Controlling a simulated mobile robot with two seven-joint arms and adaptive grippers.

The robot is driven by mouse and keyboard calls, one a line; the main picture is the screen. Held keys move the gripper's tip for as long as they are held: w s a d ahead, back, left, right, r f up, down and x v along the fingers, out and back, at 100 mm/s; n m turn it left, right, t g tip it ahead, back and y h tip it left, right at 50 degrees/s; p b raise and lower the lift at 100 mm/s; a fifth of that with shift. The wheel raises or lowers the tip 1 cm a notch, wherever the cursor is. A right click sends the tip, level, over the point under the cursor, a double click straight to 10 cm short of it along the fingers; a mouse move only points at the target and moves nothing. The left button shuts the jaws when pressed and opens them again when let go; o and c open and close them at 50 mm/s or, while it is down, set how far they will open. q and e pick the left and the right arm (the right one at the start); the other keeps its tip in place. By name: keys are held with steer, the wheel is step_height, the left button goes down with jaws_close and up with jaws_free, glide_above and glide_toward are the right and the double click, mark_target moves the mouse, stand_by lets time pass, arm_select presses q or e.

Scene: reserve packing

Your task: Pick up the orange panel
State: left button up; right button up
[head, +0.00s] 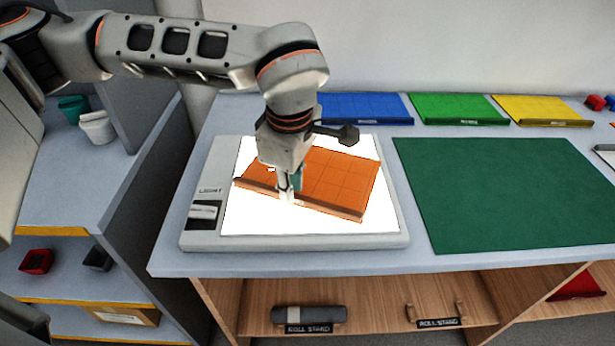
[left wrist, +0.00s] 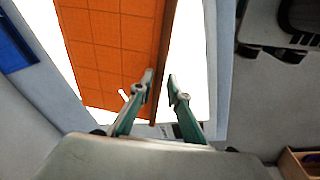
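The orange panel (head: 341,181) lies tilted at an angle on the lit white light box (head: 370,230). It has a grid of lines and a raised strip along its front edge. In the left wrist view the panel (left wrist: 108,42) fills the upper left, with the strip running down its right side. My left gripper (head: 287,193) is over the front strip, left of its middle. In the left wrist view its fingers (left wrist: 160,82) are apart, one on each side of the strip in the picture. I cannot tell whether they touch it. My right gripper is not in view.
Blue (head: 365,107), green (head: 458,108) and yellow (head: 541,110) panels lie along the back of the table. A dark green mat (head: 500,190) lies right of the light box. A shelf unit (head: 150,170) stands at the left. A dark roll (head: 310,314) lies under the table.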

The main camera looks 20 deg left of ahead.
arm_select(q)
steer(key=shift+w+f, duration=0.15)
steer(key=shift+f, duration=0.65)
jaws_close()
steer(key=shift+r, duration=0.15)
step_height(320, 180, up, 20)
steer(key=p, duration=0.2)
